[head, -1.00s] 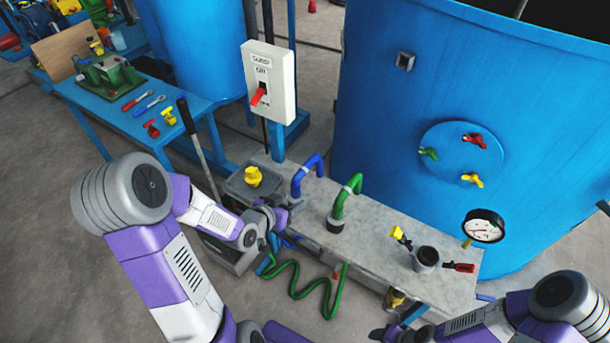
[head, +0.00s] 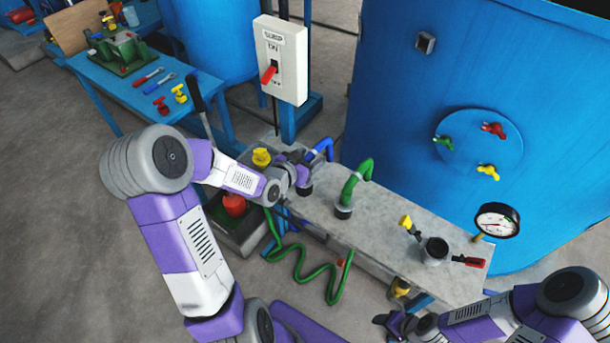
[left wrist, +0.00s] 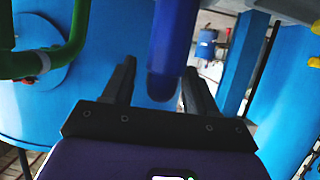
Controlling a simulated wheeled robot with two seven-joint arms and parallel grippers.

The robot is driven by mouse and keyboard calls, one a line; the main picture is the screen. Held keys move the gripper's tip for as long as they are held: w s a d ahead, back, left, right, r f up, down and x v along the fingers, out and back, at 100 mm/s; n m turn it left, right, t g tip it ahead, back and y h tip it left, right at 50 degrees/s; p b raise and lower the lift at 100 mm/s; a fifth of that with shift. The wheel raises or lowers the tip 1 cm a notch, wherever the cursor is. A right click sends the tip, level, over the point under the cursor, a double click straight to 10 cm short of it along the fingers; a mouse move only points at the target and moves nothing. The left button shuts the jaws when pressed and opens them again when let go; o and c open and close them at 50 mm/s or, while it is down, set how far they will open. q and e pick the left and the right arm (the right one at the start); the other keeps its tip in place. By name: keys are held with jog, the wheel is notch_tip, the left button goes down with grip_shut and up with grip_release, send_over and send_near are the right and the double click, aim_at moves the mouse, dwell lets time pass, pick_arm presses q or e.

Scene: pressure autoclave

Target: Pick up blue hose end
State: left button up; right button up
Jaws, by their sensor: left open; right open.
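The blue hose (head: 324,147) rises in a bend from a dark grey collar at the far left end of the grey bench. In the left wrist view the blue hose (left wrist: 172,45) hangs large in the middle, its rounded lower end between the lines of my two fingers. My left gripper (head: 303,160) is at the hose, partly hidden by its own wrist. In the left wrist view the fingers of my left gripper (left wrist: 157,72) are apart, one on each side of the hose; I cannot tell whether they touch it. My right gripper (head: 384,321) is low at the front, away from the hose.
A bent green hose (head: 353,185) stands right of the blue one. The yellow knob (head: 261,157) is close to my left wrist. The switch box (head: 281,60) and the large blue tank (head: 400,120) stand behind the bench (head: 385,225).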

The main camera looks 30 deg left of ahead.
pick_arm(q)
grip_shut()
jog(key=shift+r, duration=0.15)
dwell(0.4)
